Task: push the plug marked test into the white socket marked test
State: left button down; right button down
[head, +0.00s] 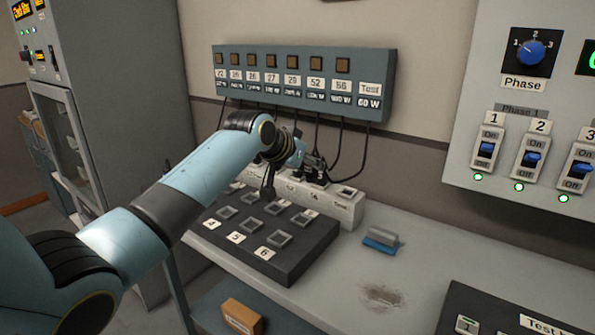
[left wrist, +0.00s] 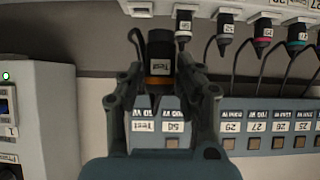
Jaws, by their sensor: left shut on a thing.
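My left gripper (head: 303,160) is shut on the test plug, a dark plug (left wrist: 160,50) with an orange band and a white Test label. In the left wrist view, which looks upside down, both fingers (left wrist: 160,80) close on its sides. In the head view the plug is hard to make out among the dark fingers and cables. The white socket strip (head: 349,212) stands below the gripper on the bench. Its right-end socket, labelled Test, looks empty. The strip's edge (left wrist: 185,6) shows at the top of the left wrist view, apart from the plug. My right gripper is not in view.
Several other plugs (left wrist: 226,42) with coloured bands sit at the strip beside the held one. Cables hang from the blue-grey wall box (head: 386,80). A dark panel with square buttons (head: 290,262) lies before the strip. A blue-grey block (head: 381,240) sits to the right.

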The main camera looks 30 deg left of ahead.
pick_arm(q)
jog(key=w+d+b, duration=0.4)
jog(key=w+b, duration=0.3)
jog(key=w, duration=0.5)
jog(key=shift+w+d+b, duration=0.25)
jog(key=shift+d+b, duration=0.1)
jog(key=shift+b, duration=0.05)
jog(key=shift+f+b, duration=1.05)
jog(key=shift+f, duration=1.2)
jog(key=shift+f, duration=0.2)
jog(key=shift+f+b, duration=0.55)
jog(key=shift+f, duration=0.35)
